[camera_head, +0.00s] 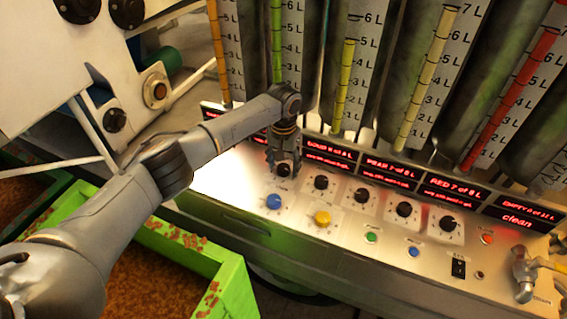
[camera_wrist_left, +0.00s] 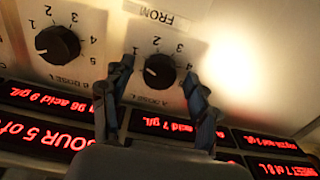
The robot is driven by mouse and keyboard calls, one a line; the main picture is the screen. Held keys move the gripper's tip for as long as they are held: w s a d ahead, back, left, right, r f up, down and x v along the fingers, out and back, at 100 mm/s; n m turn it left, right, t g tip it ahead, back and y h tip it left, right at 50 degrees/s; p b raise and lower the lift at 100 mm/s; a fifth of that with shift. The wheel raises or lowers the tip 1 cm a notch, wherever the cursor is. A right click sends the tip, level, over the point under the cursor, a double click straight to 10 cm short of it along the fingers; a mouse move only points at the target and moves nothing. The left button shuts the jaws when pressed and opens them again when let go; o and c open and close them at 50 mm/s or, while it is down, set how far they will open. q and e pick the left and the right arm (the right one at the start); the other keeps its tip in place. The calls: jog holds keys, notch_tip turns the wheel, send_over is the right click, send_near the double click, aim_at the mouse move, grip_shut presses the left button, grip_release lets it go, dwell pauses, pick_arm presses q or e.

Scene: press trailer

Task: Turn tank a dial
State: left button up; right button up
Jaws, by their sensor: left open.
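The tank A dial is a black round knob (camera_wrist_left: 159,71) on a white plate with numbers; its pointer mark faces left in the left wrist view. In the head view it shows just below my left gripper (camera_head: 284,163), partly hidden by it. My left gripper is open, with one finger on each side of the knob in the wrist view. I cannot tell whether the fingers touch it. My right gripper is not in view.
A second black dial (camera_wrist_left: 57,44) sits beside it, and more dials run to the right. Red displays (camera_head: 378,174) and tall tank gauges stand behind. A green bin (camera_head: 236,287) is at lower left.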

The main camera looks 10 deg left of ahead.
pick_arm(q)
jog(key=c, duration=1.2)
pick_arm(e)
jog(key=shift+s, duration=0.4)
pick_arm(q)
jog(key=shift+r, duration=0.1)
jog(key=m+p, duration=0.1)
jog(key=m, duration=0.2)
jog(key=shift+m, duration=0.4)
jog(key=m, duration=0.4)
jog(key=shift+m, duration=0.3)
jog(key=m, duration=0.4)
jog(key=shift+p, duration=0.3)
jog(key=m, duration=0.5)
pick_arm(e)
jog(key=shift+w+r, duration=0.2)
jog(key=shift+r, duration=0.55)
pick_arm(q)
jog(key=shift+m, duration=0.3)
